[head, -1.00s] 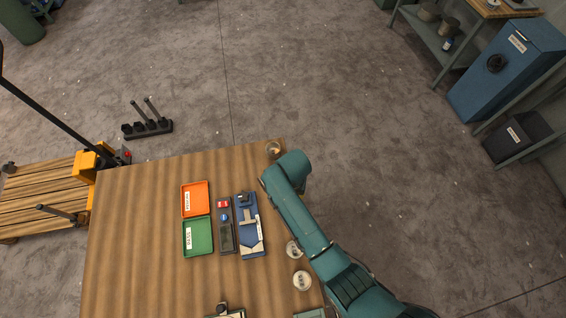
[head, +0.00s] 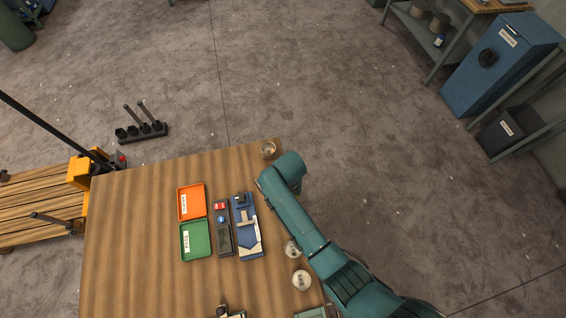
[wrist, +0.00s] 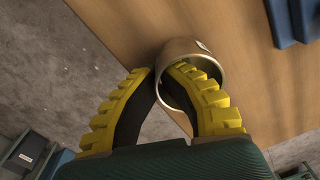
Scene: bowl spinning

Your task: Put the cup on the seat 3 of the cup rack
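In the wrist view, a beige-brown cup (wrist: 198,47) lies at the fingertips of my gripper (wrist: 160,76). The right yellow-and-black finger reaches inside the cup's mouth and the left finger is outside, with the cup's wall pinched between the tips. In the head view, a small round cup (head: 268,149) shows at the table's far right corner, beside the end of my arm; it appears to be the same cup. My gripper is hidden there behind my arm. I cannot identify the cup rack or seat 3 for sure; two pale labelled round items (head: 301,280) sit near the right edge.
The wooden table (head: 135,230) holds an orange tray (head: 191,202), a green tray (head: 195,240), a dark narrow holder (head: 223,238) and a blue board (head: 249,247). A black stand with posts (head: 141,132) is on the floor beyond. The table's left part is clear.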

